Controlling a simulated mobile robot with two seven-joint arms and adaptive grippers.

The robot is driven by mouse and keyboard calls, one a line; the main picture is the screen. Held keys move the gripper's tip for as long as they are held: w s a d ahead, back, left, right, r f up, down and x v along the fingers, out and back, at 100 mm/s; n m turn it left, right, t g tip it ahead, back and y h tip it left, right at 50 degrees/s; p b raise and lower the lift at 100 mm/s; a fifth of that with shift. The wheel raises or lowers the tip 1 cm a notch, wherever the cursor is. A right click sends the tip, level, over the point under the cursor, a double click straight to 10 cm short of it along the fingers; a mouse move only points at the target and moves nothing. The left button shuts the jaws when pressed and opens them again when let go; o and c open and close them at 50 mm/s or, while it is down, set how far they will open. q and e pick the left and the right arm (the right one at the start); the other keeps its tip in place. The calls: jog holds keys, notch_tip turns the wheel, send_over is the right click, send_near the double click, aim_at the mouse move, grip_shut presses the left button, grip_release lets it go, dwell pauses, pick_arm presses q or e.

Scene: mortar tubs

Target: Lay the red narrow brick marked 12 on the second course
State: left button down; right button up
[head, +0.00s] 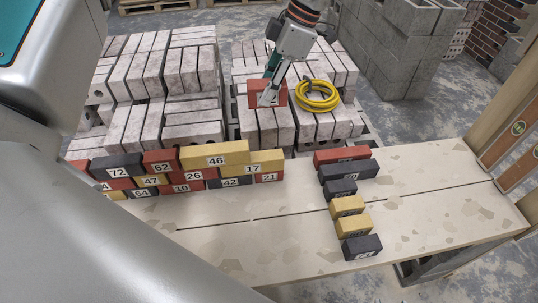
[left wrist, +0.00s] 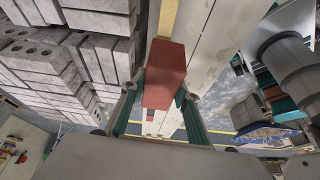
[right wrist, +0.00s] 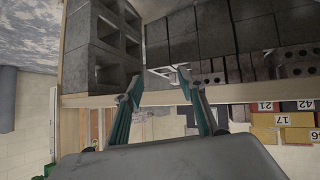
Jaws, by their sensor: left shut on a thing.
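My left gripper (head: 270,92) is shut on a red brick (head: 256,95), held up over the pale block stacks behind the bench. The brick also shows between the fingers in the left wrist view (left wrist: 164,72); its number is not readable. The brick wall (head: 197,176) stands at the bench's left, with numbered red, yellow and black bricks in staggered courses. A yellow brick 46 (head: 216,154) lies on top. Another red brick (head: 342,155) lies at the back of the loose row. My right gripper (right wrist: 158,88) is open and empty in the right wrist view.
A loose row of black and yellow bricks (head: 347,207) runs down the right part of the bench (head: 285,215). The bench between wall and row is clear. A yellow hose coil (head: 317,96) lies on the pale blocks. Grey hollow blocks (head: 395,45) stand behind.

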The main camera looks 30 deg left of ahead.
pick_arm(q)
jog(key=shift+d+f+n, duration=0.15)
jog(key=shift+f+n, duration=0.05)
jog(key=shift+n, duration=0.1)
notch_tip(320, 180, down, 14)
jog(key=shift+f+b, duration=0.1)
jog(key=shift+b, duration=1.05)
jog(key=shift+w+f, duration=0.1)
jog(key=shift+f, duration=0.3)
jog(key=shift+f+b, duration=0.4)
jog(key=shift+f, duration=1.7)
pick_arm(e)
jog(key=shift+w+d+f, duration=0.15)
jog(key=shift+w+f, duration=0.05)
jog(key=shift+f, duration=0.25)
jog(key=shift+w+d+f, duration=0.1)
jog(key=shift+w+f, duration=0.05)
jog(key=shift+f, duration=0.25)
pick_arm(q)
jog(key=shift+f, duration=0.1)
jog(key=c, duration=1.5)
grip_release()
